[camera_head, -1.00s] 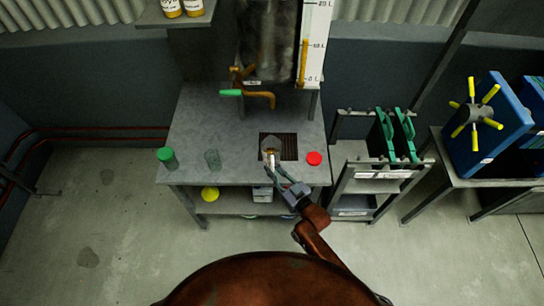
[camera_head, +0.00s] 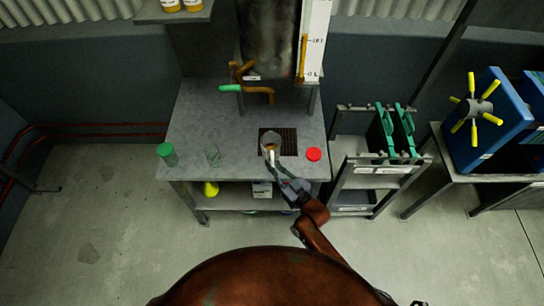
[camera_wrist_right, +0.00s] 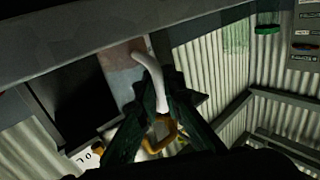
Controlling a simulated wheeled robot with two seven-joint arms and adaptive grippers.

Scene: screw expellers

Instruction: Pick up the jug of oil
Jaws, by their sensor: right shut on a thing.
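The oil jug (camera_head: 271,138) is a small clear vessel with amber oil in it and a white handle. It is at the dark grate on the grey bench; whether it touches the grate or hangs just above, I cannot tell. My right gripper (camera_head: 274,163) reaches in from the front and is shut on the jug's white handle. In the right wrist view the white curved handle (camera_wrist_right: 152,72) stands between the dark green fingers of the right gripper (camera_wrist_right: 160,88). My left gripper is not in view.
An orange tap with a green handle (camera_head: 231,88) hangs behind the jug. A red lid (camera_head: 313,154) lies right of the grate. A clear glass (camera_head: 213,157) and a green-capped jar (camera_head: 167,154) stand left. A rack with green-framed parts (camera_head: 395,133) stands right of the bench.

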